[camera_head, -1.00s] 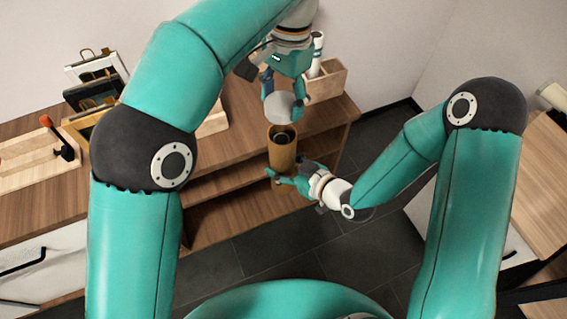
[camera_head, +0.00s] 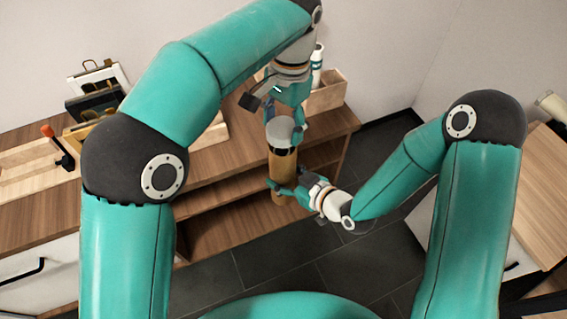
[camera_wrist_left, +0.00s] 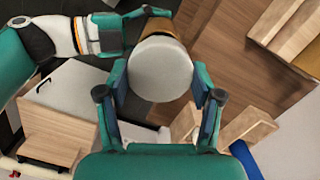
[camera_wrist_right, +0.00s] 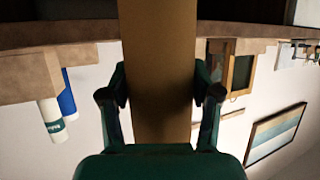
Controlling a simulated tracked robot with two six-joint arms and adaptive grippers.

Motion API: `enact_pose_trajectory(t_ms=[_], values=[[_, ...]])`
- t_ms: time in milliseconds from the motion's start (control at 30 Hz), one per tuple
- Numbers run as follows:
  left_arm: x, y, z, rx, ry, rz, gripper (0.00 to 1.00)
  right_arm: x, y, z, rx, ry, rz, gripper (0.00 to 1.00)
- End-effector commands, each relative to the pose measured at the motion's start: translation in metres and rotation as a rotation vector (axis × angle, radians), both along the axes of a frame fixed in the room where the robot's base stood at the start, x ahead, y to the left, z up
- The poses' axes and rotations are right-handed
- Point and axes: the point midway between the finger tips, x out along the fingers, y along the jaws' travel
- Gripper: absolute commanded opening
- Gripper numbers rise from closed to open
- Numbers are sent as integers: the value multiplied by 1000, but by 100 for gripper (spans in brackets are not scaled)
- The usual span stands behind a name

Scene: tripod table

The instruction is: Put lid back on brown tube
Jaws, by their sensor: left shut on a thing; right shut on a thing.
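The brown tube (camera_head: 282,170) stands upright in front of the wooden unit in the head view. My right gripper (camera_head: 282,190) is shut on it below its middle. The tube also fills the middle of the right wrist view (camera_wrist_right: 160,70), between the fingers of my right gripper (camera_wrist_right: 160,98). The light grey lid (camera_head: 281,131) is at the tube's top. My left gripper (camera_head: 284,124) is shut on the lid from above. The lid shows as a pale disc in the left wrist view (camera_wrist_left: 160,70). A dark band shows just below the lid; I cannot tell if the lid is seated.
A wooden shelf unit (camera_head: 232,150) stands behind the tube. A wooden box (camera_head: 328,93) with a white bottle (camera_head: 317,62) sits on its top. A board with a red-orange knob (camera_head: 47,130) and frames (camera_head: 98,75) are at the left. Dark floor is open in front.

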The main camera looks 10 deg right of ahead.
Motion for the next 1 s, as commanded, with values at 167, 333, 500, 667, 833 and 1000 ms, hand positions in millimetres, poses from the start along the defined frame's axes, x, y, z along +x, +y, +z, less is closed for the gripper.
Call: enact_pose_trajectory(t_ms=[167,333,500,667,833,1000], values=[[0,0,0,1,1,-1,52,0,0,0,1,-1,0,0],[0,0,-1,1,1,-1,52,0,0,0,1,-1,0,0],[0,0,-6,1,1,0,52,0,0,0,1,-1,0,0],[0,0,-15,1,1,0,52,0,0,0,1,-1,0,0],[0,0,-19,1,1,0,52,0,0,0,1,-1,0,0],[0,0,-19,0,0,0,52,0,0,0,1,-1,0,0]])
